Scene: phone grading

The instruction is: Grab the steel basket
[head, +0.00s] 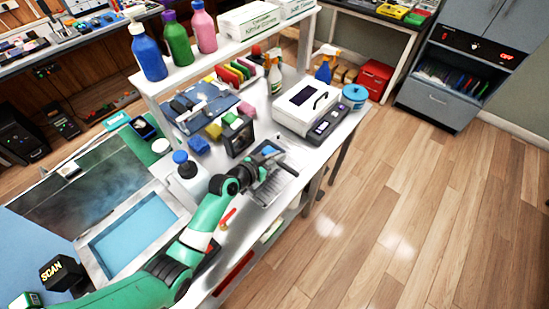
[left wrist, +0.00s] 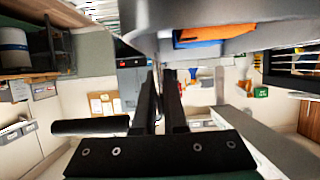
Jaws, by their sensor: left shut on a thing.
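The steel basket (head: 277,187) is a shallow grey metal tray-like basket at the front edge of the metal bench. Something blue shows at its far end. My left gripper (head: 262,162) is at the basket's left side, and my wrist hides part of it. In the left wrist view, the two dark fingers (left wrist: 160,75) are close together and reach up to a grey metal body (left wrist: 225,42) with blue and orange things in it, which looks like the basket. The gripper is shut on the basket; the exact contact is hard to see. My right gripper is not in view.
A black box-shaped device (head: 238,137) stands behind the basket. A white machine (head: 306,106) is to the right. A sink-like blue tray (head: 130,237) lies left. Open wooden floor (head: 400,200) is at right.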

